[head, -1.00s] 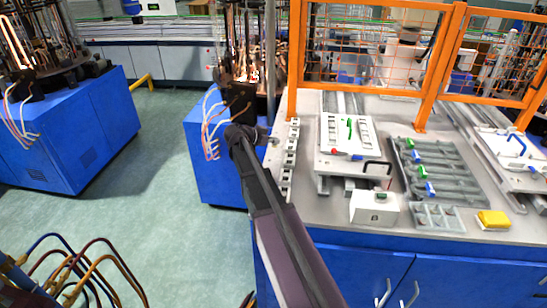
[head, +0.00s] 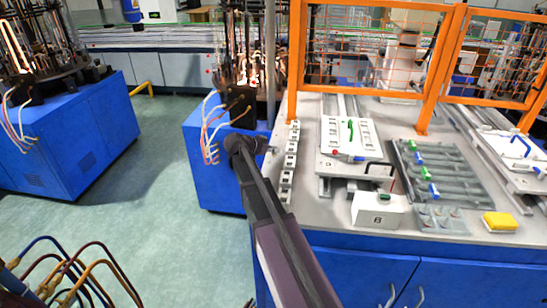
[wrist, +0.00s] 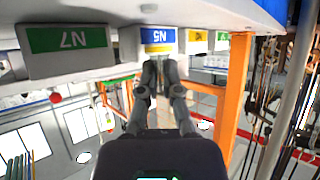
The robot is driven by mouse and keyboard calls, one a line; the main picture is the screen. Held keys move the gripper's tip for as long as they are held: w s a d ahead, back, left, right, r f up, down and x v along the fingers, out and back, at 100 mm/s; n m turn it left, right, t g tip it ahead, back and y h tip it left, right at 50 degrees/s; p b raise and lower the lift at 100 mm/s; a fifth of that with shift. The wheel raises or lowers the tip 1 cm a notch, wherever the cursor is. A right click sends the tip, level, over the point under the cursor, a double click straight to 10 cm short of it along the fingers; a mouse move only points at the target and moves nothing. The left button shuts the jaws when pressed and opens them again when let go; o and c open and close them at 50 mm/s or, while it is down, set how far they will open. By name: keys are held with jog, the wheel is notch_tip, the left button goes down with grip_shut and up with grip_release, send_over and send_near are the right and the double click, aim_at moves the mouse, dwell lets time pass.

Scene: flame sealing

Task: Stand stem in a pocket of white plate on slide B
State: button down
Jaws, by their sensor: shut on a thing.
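My gripper (head: 262,146) is at the end of my dark arm in the head view, beside the left end of the bench. In the wrist view its fingers (wrist: 160,64) are close together, with the tips just below a white block with a blue N5 label (wrist: 158,38). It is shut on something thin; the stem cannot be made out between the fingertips. The white plate (head: 362,125) with pockets lies on a slide (head: 345,172) behind a white box marked B (head: 377,212). A green piece (head: 350,130) shows on the plate.
A row of white blocks (head: 290,160) runs along the bench's left edge. A grey rack (head: 450,172) with coloured labels, a clear tray (head: 442,222) and a yellow block (head: 500,222) lie right. An orange mesh guard (head: 373,50) stands behind.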

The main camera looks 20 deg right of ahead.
jog(key=shift+f+b, duration=0.6)
jog(key=shift+f, duration=0.3)
jog(key=shift+f, duration=0.15)
jog(key=c, duration=0.8)
grip_release()
jog(key=shift+a+r, duration=0.1)
jog(key=shift+r, duration=0.25)
jog(key=shift+a+r+p, duration=0.2)
jog(key=shift+a+p, duration=0.15)
jog(key=shift+p, duration=0.05)
jog(key=p+v, duration=0.5)
jog(key=v, duration=0.6)
